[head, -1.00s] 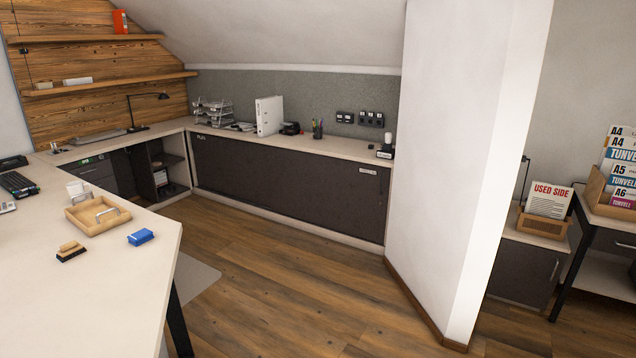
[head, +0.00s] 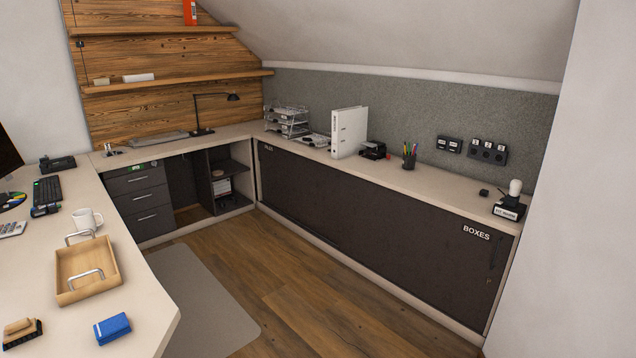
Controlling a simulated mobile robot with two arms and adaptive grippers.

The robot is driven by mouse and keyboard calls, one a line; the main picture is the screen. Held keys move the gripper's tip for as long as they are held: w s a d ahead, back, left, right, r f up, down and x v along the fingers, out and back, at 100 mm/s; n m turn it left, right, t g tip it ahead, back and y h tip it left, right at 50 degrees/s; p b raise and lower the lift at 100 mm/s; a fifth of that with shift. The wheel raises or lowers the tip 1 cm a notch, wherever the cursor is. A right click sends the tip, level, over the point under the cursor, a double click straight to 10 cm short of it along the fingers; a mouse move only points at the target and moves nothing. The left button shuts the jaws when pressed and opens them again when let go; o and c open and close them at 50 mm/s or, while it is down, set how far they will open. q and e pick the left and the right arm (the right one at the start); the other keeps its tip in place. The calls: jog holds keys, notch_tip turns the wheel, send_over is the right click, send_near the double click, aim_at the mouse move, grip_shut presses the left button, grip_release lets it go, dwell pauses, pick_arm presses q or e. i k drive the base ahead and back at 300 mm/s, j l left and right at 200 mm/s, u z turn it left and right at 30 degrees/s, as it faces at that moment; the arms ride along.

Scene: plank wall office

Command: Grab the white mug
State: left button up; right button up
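The white mug (head: 84,219) stands upright on the pale desk at the left of the head view. It is just behind a wooden tray (head: 88,274) with metal handles, and the tray's far handle is close in front of it. The mug's handle points to the right. Neither of my grippers shows in the head view.
A long counter (head: 400,182) runs along the back wall. The wooden floor (head: 300,300) is open, with a grey mat (head: 203,297) beside the desk.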

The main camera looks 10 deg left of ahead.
aim_at(83, 219)
jog(key=i+u, duration=0.4)
jog(key=i+l+u, duration=0.15)
jog(key=i+u, duration=0.25)
jog(key=i+l+u, duration=0.25)
jog(key=u, duration=0.15)
